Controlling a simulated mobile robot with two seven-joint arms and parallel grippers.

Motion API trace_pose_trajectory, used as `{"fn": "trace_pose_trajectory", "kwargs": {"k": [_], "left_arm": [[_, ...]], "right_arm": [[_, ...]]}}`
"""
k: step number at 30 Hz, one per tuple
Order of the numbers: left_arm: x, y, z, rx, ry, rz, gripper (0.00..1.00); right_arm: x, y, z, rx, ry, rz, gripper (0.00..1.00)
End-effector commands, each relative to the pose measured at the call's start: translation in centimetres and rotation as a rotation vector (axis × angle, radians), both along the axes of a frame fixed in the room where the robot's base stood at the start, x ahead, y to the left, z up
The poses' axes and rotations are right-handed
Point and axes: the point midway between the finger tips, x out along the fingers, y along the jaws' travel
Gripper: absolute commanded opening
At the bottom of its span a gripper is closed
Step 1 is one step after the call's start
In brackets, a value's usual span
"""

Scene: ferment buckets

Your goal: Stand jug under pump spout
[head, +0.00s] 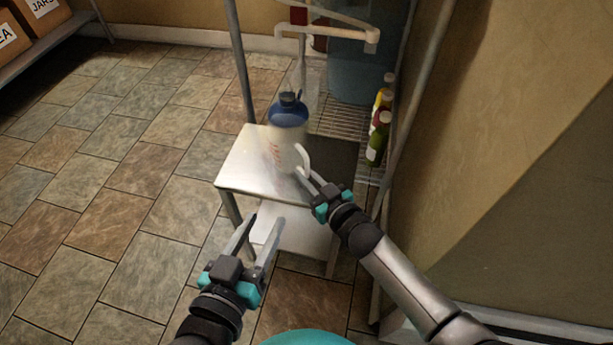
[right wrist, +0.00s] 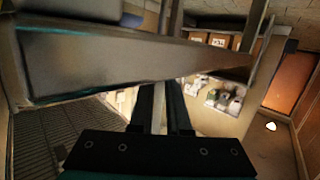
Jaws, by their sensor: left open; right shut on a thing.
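The jug (head: 287,133) is pale and cloudy with a blue top and dark cap. It is upright at the small white table (head: 240,170); I cannot tell whether its base touches the top. My right gripper (head: 306,174) is shut on the jug's white handle (head: 304,156), at the jug's lower right. In the right wrist view its dark fingers (right wrist: 160,105) have a pale strip between them, and the jug is not clear. The white pump spout (head: 372,42) is behind and right of the jug, higher in the picture. My left gripper (head: 266,220) is open and empty before the table.
A wire rack (head: 338,122) behind the table holds a blue bucket (head: 358,65) and several bottles (head: 377,138) along its right side. Grey posts (head: 242,65) flank it. A wall closes the right. Tiled floor on the left is clear up to a shelf with boxes (head: 38,18).

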Motion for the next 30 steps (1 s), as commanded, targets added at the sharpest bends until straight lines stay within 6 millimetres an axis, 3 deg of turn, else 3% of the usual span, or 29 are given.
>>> {"fn": "trace_pose_trajectory", "kwargs": {"k": [10,11,18,30], "left_arm": [[-0.17,-0.19,0.05,-0.015,-0.022,0.0,0.5],[-0.14,-0.17,0.1,-0.013,-0.02,0.0,0.5],[-0.12,-0.15,0.15,-0.013,-0.019,0.0,0.5],[-0.04,-0.01,0.02,0.001,0.003,-0.001,0.5]], "right_arm": [[0.03,0.02,-0.27,0.001,0.0,0.0,0.0],[0.01,0.02,-0.23,0.001,0.0,0.0,0.18],[0.01,0.01,-0.18,0.0,0.0,0.0,0.45],[-0.02,0.0,0.13,0.0,0.0,0.0,0.45]]}}
